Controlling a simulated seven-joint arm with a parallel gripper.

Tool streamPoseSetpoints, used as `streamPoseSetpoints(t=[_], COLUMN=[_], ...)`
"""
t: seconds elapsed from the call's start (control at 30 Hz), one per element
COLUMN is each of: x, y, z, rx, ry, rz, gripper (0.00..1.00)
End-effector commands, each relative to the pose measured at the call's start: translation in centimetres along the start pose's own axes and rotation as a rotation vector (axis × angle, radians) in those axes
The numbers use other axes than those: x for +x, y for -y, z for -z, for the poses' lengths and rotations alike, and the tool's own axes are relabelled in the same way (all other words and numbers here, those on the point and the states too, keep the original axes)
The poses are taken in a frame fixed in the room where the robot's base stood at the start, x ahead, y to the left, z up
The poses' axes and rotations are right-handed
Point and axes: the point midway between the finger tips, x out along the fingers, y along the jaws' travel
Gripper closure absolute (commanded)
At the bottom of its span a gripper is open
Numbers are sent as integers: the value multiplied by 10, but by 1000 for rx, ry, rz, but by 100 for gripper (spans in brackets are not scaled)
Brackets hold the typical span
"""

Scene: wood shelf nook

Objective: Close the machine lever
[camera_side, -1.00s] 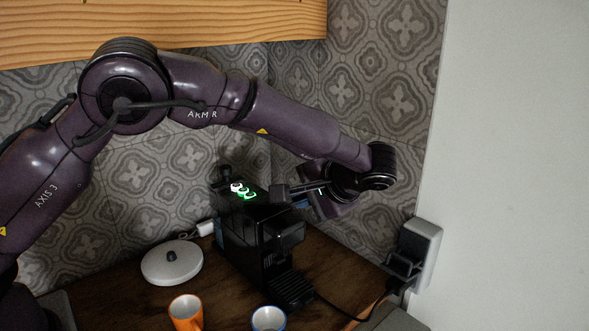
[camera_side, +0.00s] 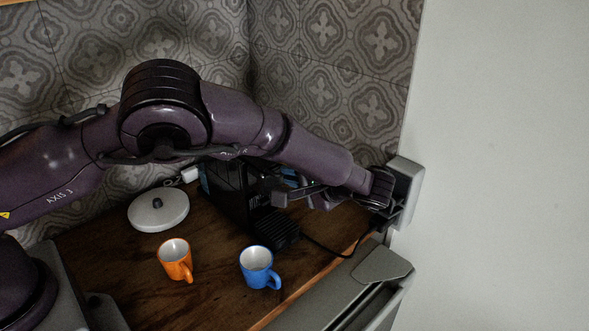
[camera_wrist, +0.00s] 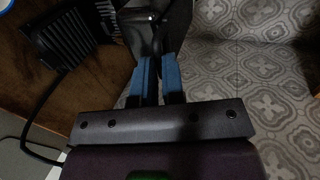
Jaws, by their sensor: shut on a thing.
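The black coffee machine (camera_side: 228,190) stands at the back of the wooden counter, partly hidden behind my arm. Its front spout block (camera_side: 268,190) and ribbed drip tray (camera_side: 275,230) face the front right; the tray also shows in the wrist view (camera_wrist: 62,38). My gripper (camera_wrist: 156,80) is low at the machine's right side, and its two blue fingers are close together on a narrow dark part of the machine, apparently the lever (camera_wrist: 157,62). The lever's full shape and angle are hidden. In the side view a blue finger shows behind the spout block.
An orange mug (camera_side: 175,262) and a blue mug (camera_side: 257,270) stand in front of the machine. A round white lidded thing (camera_side: 158,210) lies left of it. A black cable (camera_side: 330,252) runs right towards a wall-side fixture (camera_side: 405,185). Tiled walls close off the back.

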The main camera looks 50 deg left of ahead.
Motion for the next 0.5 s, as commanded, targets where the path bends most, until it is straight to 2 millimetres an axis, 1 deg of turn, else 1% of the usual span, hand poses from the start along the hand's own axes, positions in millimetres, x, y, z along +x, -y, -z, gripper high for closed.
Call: streamPoseSetpoints(t=[0.03,0.23,0.27,0.3,0.33,0.37,0.5], x=[1,2,2,2,2,2,2], y=[-6,-7,-7,-7,-7,-6,-5], z=[0,-1,-1,-1,-1,-1,0], rx=[4,6,6,6,6,6,5], ry=[-3,-1,-1,0,0,0,0], rz=[-13,-14,-14,-13,-12,-12,-10], gripper=[100,100,84,75,68,65,65])
